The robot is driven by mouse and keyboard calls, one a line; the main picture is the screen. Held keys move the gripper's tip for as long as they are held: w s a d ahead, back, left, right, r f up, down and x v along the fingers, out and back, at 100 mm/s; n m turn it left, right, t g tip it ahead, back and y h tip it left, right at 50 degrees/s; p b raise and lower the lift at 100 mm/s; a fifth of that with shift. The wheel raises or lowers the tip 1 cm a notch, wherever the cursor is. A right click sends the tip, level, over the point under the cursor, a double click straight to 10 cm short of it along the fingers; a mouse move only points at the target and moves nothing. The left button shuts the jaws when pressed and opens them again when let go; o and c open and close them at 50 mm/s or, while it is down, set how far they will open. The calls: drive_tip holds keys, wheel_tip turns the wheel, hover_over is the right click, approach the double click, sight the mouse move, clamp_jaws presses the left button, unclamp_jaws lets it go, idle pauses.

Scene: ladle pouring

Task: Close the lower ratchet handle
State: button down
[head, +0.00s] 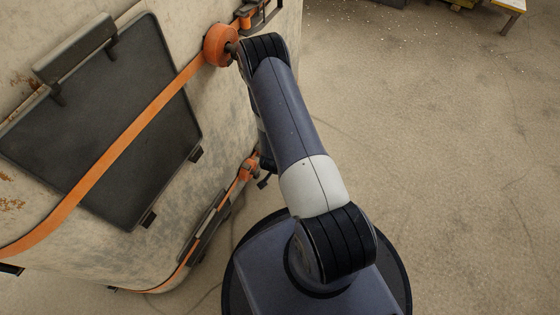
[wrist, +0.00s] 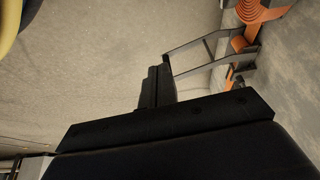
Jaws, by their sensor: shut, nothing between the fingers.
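The lower ratchet (head: 247,168) sits on an orange strap low on the pale worn container wall in the head view, partly hidden by my arm. In the wrist view, a ratchet handle (wrist: 205,42), a grey metal frame with two side bars, sticks out from the wall beside orange strap (wrist: 262,12). It looks swung open. My gripper (wrist: 158,86) is shut and empty, with its dark fingers at the outer end of this handle. I cannot tell whether they touch it. In the head view, my gripper is mostly hidden behind my arm.
An upper ratchet with a rolled orange strap (head: 220,45) is at the top of the container (head: 225,105), close to my arm's elbow. A black panel (head: 110,120) is on the wall at left. The floor (head: 450,180) to the right is clear. A table (head: 510,8) stands far off.

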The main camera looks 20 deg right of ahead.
drive_tip(key=w+d+f+b, duration=0.4)
drive_tip(key=w+d+f, duration=0.1)
drive_tip(key=f, duration=0.3)
drive_tip(key=shift+d+f, duration=0.25)
drive_tip(key=shift+d, duration=0.05)
